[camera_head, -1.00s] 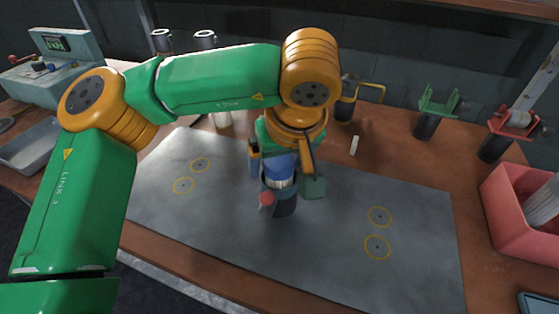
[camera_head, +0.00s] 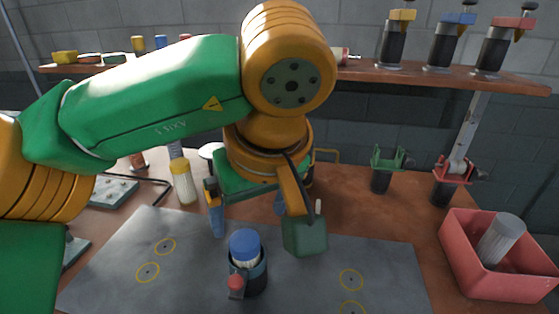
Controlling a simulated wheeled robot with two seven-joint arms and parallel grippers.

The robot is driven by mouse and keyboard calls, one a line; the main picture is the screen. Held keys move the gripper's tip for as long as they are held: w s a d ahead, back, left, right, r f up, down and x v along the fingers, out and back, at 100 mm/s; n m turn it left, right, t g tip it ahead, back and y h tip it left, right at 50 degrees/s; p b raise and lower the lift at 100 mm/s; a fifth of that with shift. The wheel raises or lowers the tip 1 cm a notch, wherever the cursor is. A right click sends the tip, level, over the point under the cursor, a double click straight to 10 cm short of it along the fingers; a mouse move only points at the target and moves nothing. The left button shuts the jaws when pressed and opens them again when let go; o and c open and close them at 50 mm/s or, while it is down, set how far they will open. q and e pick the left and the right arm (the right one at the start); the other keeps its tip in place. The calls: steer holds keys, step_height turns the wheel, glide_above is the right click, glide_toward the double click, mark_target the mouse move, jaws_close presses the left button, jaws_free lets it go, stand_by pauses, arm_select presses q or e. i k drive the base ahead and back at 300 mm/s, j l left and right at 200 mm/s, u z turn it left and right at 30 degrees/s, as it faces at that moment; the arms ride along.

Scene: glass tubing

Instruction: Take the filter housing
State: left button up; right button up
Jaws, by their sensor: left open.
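A blue-capped cylinder with a whitish band, likely the filter housing (camera_head: 244,246), stands upright in a dark round holder (camera_head: 256,280) with a red knob, on the grey mat (camera_head: 190,285). My left gripper (camera_head: 260,222) is open and empty, just above and behind the blue cap in the picture. My left arm hides part of the bench behind. My right gripper is not in view.
A red bin (camera_head: 455,262) with a pale ribbed cylinder (camera_head: 501,239) stands at the right. Green (camera_head: 388,162) and red (camera_head: 452,180) clamp stands are at the back right. A shelf (camera_head: 420,76) holds several tools. The mat's right side, with yellow rings, is clear.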

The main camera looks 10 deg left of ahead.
mark_target(255, 280)
steer(key=k, duration=1.5)
